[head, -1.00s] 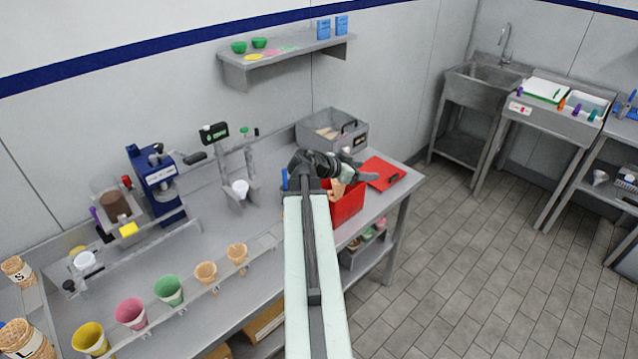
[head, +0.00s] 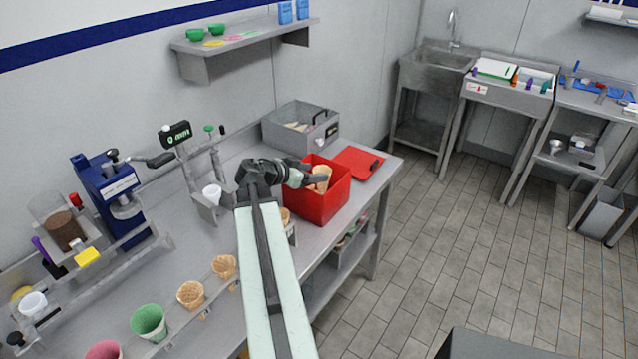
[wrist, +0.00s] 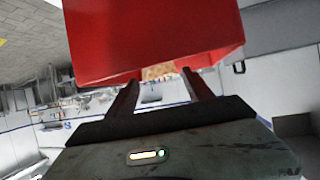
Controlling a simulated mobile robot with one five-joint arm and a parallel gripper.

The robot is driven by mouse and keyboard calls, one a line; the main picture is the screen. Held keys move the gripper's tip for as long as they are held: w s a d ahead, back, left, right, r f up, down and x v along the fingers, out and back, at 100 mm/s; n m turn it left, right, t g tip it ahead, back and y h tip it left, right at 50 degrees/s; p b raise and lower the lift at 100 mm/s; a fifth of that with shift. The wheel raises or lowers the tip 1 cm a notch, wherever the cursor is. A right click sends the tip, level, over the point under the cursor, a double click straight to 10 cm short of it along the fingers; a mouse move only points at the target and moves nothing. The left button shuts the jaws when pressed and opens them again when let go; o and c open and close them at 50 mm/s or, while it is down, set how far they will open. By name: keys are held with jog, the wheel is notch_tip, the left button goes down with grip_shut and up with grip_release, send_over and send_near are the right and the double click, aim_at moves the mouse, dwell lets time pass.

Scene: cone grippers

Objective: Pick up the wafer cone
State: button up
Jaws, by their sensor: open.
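A tan wafer cone (head: 321,176) stands in the red bin (head: 322,206) on the steel counter, its upper part showing in the head view. My gripper (head: 314,175) is open at the bin's left side, its fingers pointing toward the cone. In the wrist view, my two fingers (wrist: 160,78) are apart, and a small tan patch (wrist: 157,71), likely the cone, shows between them below the red bin (wrist: 150,35). I cannot tell whether a finger touches the cone. Other tan cones (head: 190,293) (head: 224,266) stand in the front rack.
A clear-lidded steel box (head: 300,128) and a flat red lid (head: 358,161) lie near the bin. A blue machine (head: 110,195) and a scale post (head: 205,175) stand at the left. A wall shelf (head: 240,42) hangs above.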

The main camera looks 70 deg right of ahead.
aim_at(328, 171)
jog(key=b+x, duration=0.3)
jog(key=x, duration=0.4)
jog(key=shift+s+d+f, duration=0.15)
jog(key=shift+d+f, duration=0.1)
jog(key=shift+r, duration=0.15)
jog(key=c, duration=0.5)
